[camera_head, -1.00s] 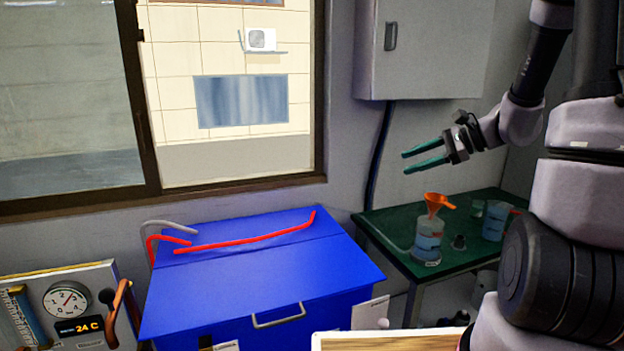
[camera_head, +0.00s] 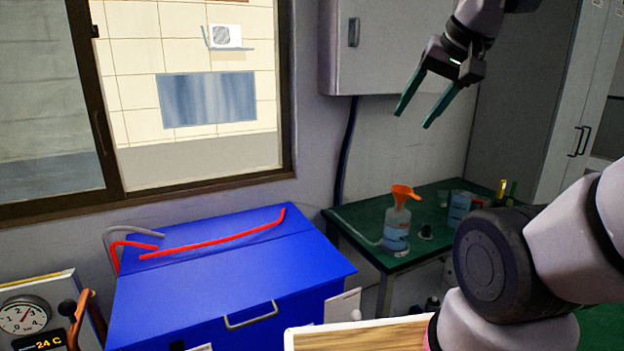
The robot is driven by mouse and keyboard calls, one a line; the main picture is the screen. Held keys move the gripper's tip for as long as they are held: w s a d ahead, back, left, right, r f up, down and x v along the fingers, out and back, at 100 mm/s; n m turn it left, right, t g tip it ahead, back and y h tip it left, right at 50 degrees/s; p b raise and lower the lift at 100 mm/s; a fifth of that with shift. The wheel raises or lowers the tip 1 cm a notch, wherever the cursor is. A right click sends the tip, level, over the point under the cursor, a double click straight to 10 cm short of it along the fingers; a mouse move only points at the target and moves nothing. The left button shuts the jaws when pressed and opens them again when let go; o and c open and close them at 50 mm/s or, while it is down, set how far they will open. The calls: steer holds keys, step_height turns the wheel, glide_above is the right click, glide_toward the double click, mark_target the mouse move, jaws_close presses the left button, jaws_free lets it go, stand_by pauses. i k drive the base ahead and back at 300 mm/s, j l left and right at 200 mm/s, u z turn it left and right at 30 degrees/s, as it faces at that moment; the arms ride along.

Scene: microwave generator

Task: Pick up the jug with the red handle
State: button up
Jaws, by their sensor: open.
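A translucent jug with blue marks (camera_head: 458,208) stands upright on the green table (camera_head: 365,222), at the back right. A small reddish patch shows by its right side, but I cannot tell clearly whether it is a handle. My arm partly hides that side of the table. My gripper (camera_head: 414,119) is open and empty. Its two green fingers point down and left, high above the table, up and left of the jug in the picture.
A wall cabinet (camera_head: 405,45) hangs behind my gripper. A blue chest (camera_head: 230,270) stands left of the table.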

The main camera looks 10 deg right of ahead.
mark_target(462, 201)
steer(key=z, duration=1)
